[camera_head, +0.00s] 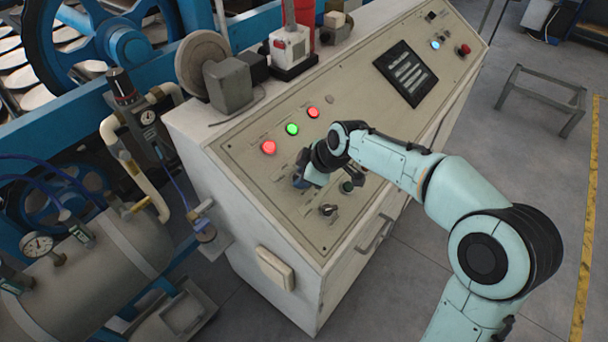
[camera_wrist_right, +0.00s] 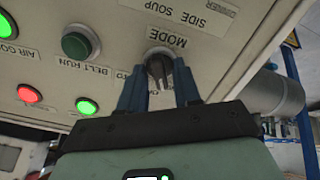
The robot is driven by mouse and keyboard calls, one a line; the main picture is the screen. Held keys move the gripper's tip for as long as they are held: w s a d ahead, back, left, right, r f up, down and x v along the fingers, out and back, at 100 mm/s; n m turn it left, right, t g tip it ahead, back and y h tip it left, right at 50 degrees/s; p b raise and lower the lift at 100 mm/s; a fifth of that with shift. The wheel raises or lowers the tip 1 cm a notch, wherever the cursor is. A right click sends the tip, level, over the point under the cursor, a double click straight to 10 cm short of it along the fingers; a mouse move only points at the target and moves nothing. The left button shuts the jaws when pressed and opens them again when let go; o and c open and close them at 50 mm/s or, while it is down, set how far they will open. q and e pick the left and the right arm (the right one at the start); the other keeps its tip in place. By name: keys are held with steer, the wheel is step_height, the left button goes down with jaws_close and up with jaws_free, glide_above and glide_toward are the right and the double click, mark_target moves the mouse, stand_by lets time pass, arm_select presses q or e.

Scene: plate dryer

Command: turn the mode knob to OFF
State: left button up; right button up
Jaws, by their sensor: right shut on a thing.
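The mode knob (camera_wrist_right: 157,68) is a dark knob on the cream sloped panel, with a MODE label beside it in the right wrist view. My right gripper (camera_wrist_right: 160,76) has its two blue fingers on either side of the knob and is shut on it. In the head view my right gripper (camera_head: 304,172) is down at the panel, and its wrist and fingers hide the mode knob. The knob's OFF mark cannot be read. My left gripper is not in view.
A dark green BELT RUN button (camera_wrist_right: 79,42) is close beside the fingers. Red and green lit lamps (camera_head: 292,129) line the panel's upper part. Another knob (camera_head: 328,210) sits nearer the panel's lower edge. A drawer handle (camera_head: 375,234) sticks out from the cabinet front.

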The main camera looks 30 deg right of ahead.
steer(key=m, duration=0.5)
steer(key=shift+m, duration=0.3)
stand_by(0.4)
steer(key=o, duration=0.7)
steer(key=v, duration=1.3)
steer(key=shift+s+r, duration=0.1)
steer(key=shift+r, duration=0.1)
